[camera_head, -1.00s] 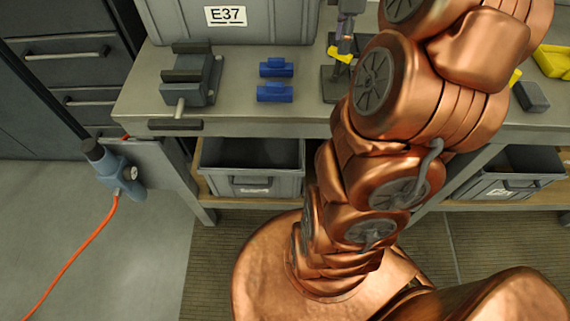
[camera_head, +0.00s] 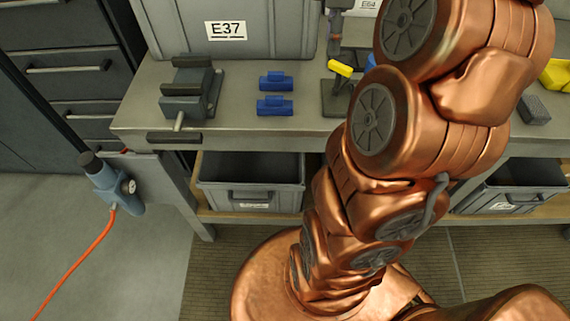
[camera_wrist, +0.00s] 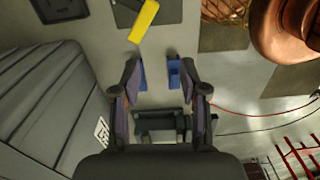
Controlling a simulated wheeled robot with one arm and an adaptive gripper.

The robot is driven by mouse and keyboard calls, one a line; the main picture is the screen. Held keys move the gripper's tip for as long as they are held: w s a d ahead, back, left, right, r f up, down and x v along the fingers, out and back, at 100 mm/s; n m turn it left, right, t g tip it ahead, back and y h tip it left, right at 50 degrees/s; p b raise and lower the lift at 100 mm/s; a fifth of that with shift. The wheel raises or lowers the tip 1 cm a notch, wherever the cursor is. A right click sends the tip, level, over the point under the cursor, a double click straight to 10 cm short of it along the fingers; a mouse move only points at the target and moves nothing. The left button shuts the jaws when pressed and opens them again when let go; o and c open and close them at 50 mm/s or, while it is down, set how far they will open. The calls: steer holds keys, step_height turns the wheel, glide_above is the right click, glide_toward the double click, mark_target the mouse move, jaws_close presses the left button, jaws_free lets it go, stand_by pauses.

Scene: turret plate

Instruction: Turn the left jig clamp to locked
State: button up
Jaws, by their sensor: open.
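The left jig clamp has a yellow handle (camera_head: 340,68) and stands on a dark plate (camera_head: 334,107) on the bench in the head view. In the wrist view its yellow handle (camera_wrist: 145,20) lies slantwise at the top, over the dark plate. My gripper (camera_wrist: 163,72) is open and empty in the wrist view, its fingers apart and short of the handle. I cannot tell whether the clamp is locked.
Two blue blocks (camera_head: 275,92) lie on the bench left of the clamp, with a grey vise (camera_head: 187,100) beyond them. A grey bin labelled E37 (camera_head: 235,55) stands behind. Another yellow part (camera_head: 556,74) is at the far right. My arm covers much of the bench's middle.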

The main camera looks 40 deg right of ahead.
steer(key=s+a+f+m, duration=0.2)
steer(key=a, duration=0.5)
steer(key=s+a+f+m, duration=0.1)
steer(key=s+a+f, duration=0.15)
steer(key=a, duration=0.55)
steer(key=s+a+f+m, duration=0.3)
steer(key=s+a, duration=0.1)
steer(key=s, duration=0.1)
steer(key=s+a+f+m+g+b, duration=0.1)
steer(key=s+a+f+m, duration=0.2)
steer(key=s, duration=0.3)
steer(key=shift+s+a+f, duration=0.3)
steer(key=shift+a+f, duration=0.5)
steer(key=shift+a, duration=0.1)
